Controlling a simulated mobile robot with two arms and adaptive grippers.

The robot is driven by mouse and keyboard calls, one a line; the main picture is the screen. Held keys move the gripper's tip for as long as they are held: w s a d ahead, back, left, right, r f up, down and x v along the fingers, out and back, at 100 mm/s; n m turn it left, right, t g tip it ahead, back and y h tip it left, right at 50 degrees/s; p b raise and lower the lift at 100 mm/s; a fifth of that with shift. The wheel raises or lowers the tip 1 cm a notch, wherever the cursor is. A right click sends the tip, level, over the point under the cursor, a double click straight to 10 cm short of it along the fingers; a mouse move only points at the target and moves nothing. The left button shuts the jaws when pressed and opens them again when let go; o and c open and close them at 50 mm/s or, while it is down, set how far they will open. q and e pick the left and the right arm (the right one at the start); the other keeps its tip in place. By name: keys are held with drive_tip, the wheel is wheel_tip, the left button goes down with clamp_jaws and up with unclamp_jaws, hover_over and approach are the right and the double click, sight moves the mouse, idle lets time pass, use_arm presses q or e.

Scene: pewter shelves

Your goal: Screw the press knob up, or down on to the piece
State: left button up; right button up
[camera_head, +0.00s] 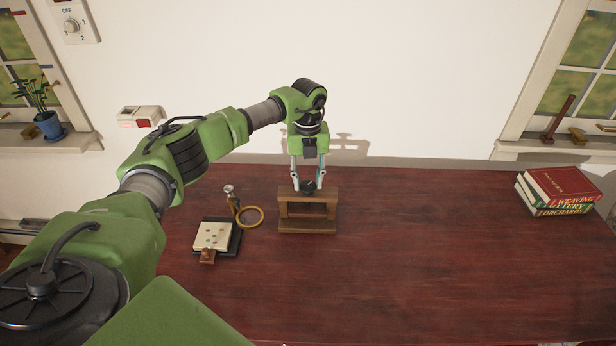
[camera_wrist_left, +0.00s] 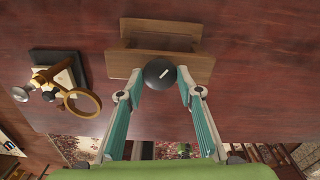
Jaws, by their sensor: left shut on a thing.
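The press is a wooden frame (camera_head: 307,228) standing on the dark red table, with a top beam, two posts and a base. Its black round knob (camera_wrist_left: 160,73) has a short white mark and sits at the top of the frame. My left gripper (camera_head: 308,186) comes down from above and is shut on the knob, one finger on each side in the left wrist view. The gap between the beam and the base is open in the head view; I cannot make out a piece in it. My right gripper does not show in either view.
A magnifier with a brass ring (camera_head: 250,217) and a pale board on a black base (camera_head: 234,247) stand left of the press. A pile of books (camera_head: 560,190) lies at the far right. The table (camera_head: 430,270) is clear between press and books.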

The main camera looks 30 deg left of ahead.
sight(308, 185)
use_arm(q)
drive_tip(key=n+p, duration=0.1)
drive_tip(key=n, duration=0.2)
drive_tip(key=shift+r+n, duration=0.1)
drive_tip(key=shift+n, duration=0.2)
drive_tip(key=shift+n+p, duration=0.7)
drive_tip(key=shift+n, duration=1.1)
drive_tip(key=o, duration=1.1)
wheel_tip(308, 185, up, 12)
